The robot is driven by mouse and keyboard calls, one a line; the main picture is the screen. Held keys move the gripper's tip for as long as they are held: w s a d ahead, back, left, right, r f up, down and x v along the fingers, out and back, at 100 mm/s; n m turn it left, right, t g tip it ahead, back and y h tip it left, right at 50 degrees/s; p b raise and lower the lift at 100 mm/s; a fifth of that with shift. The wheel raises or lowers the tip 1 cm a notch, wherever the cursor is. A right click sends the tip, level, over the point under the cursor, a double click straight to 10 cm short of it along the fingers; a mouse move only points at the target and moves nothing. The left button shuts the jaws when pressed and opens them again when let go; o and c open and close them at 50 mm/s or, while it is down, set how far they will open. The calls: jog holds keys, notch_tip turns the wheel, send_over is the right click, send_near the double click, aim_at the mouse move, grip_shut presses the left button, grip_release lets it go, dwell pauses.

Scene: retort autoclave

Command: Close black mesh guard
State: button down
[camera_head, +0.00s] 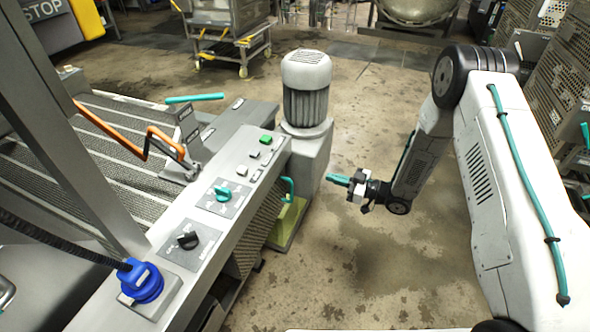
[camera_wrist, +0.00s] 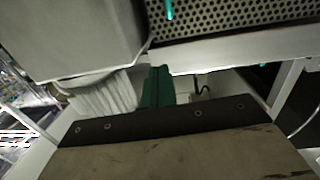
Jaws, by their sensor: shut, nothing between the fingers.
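The dark mesh guard (camera_head: 256,232) is on the side of the grey control console, below its top edge, partly hidden by the console. A teal handle (camera_head: 289,189) shows near its right end. In the wrist view, a perforated panel (camera_wrist: 235,20) fills the top, with a teal bar (camera_wrist: 168,9) in front of it. I cannot tell how far the guard stands open. My gripper (camera_head: 338,180) is shut and empty, right of the console and apart from the handle. Its teal fingers also show in the wrist view (camera_wrist: 158,76).
The console (camera_head: 205,215) carries knobs, buttons and a blue connector (camera_head: 141,282). A grey motor (camera_head: 306,88) on a pedestal stands behind the handle. An orange lever (camera_head: 150,138) sits left. Wet concrete floor (camera_head: 380,270) is clear around my gripper.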

jog(key=s+x, duration=0.1)
jog(key=x, duration=1.3)
jog(key=shift+a+y, duration=0.2)
jog(key=shift+y, duration=0.1)
